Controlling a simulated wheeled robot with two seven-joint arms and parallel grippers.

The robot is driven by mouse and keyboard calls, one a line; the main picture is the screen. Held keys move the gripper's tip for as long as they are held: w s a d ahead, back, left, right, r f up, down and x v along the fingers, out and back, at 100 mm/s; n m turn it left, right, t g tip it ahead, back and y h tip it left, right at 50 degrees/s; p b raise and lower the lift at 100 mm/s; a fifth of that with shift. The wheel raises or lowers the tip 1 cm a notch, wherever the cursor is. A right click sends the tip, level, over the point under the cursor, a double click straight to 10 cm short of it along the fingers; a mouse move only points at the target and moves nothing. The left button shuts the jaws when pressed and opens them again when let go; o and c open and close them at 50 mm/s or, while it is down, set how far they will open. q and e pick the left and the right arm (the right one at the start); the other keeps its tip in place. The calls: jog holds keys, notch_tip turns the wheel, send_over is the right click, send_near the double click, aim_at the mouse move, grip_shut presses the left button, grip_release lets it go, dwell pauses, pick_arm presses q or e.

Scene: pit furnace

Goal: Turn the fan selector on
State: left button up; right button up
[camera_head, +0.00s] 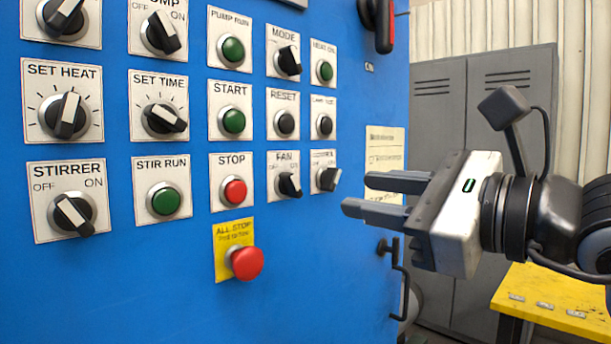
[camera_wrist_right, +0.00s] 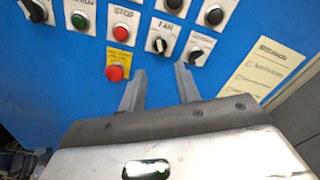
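The FAN selector (camera_head: 289,185) is a black knob on a white label plate, low on the blue panel, right of the red STOP button (camera_head: 235,191). The fan selector also shows in the right wrist view (camera_wrist_right: 159,45), beyond the gap between my fingertips. I cannot tell for sure whether it points to OFF or ON. My right gripper (camera_head: 357,194) is open and empty, to the right of the selector and apart from the panel. Its two grey fingers show spread in the right wrist view (camera_wrist_right: 160,71). My left gripper is not in view.
Another selector (camera_head: 328,179) sits just right of the fan one. A red ALL STOP button (camera_head: 247,263) projects below STOP. The STIRRER selector (camera_head: 73,214) is far left. Grey lockers (camera_head: 480,90) and a yellow table (camera_head: 560,295) stand right of the panel.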

aim_at(296, 184)
jog(key=p+x, duration=0.2)
jog(key=x, duration=0.8)
jog(key=shift+w+a+p, duration=0.15)
jog(key=shift+a+p, duration=0.05)
jog(key=shift+p, duration=0.1)
jog(key=shift+f, duration=0.1)
grip_shut()
